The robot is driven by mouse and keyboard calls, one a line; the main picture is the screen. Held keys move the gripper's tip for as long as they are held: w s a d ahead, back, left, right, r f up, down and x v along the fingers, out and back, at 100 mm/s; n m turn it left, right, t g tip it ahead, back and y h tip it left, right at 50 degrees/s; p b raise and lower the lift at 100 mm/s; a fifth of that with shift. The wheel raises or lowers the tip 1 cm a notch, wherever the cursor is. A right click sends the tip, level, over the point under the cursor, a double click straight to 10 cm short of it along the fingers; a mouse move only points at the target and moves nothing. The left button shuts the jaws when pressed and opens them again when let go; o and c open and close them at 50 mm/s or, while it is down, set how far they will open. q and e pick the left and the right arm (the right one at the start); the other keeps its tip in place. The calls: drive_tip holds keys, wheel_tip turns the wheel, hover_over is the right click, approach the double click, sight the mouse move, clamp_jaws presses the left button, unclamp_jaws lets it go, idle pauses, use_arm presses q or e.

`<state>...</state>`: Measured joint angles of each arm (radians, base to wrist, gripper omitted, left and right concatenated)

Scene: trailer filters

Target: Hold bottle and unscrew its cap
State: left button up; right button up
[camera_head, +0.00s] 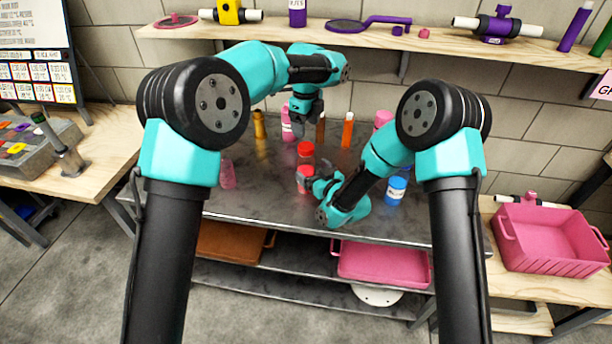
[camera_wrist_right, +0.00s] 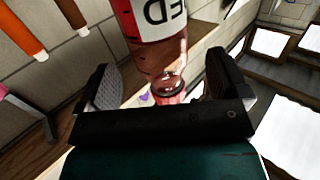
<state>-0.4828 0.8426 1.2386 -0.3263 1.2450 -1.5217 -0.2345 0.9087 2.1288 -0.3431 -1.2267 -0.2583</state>
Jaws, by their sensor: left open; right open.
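A red bottle (camera_head: 306,170) stands near the middle of the grey metal table in the head view, with a red cap (camera_head: 305,149) above its see-through section. My right gripper (camera_head: 312,184) is low beside it and partly covers it. In the right wrist view, the open fingers (camera_wrist_right: 163,88) lie on either side of the bottle (camera_wrist_right: 150,22), whose printed label and narrower clear part show; contact cannot be told.
On the table, a blue bottle (camera_head: 395,191) stands right of my right forearm, a pink one (camera_head: 228,174) at left. Yellow (camera_head: 260,125) and orange (camera_head: 347,131) items stand at the back. A wall shelf (camera_head: 380,39) runs above. Pink (camera_head: 382,262) and orange (camera_head: 230,242) trays sit below.

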sight(306, 146)
drive_tip(key=shift+x, duration=2.1)
drive_tip(key=c, duration=1.5)
clamp_jaws()
use_arm(q)
drive_tip(key=m, duration=0.6)
drive_tip(key=shift+m, duration=0.4)
drive_tip(key=m, duration=0.6)
drive_tip(key=shift+m, duration=0.3)
drive_tip(key=shift+f, duration=0.1)
drive_tip(key=shift+f, duration=3.9)
drive_tip(key=shift+c, duration=0.4)
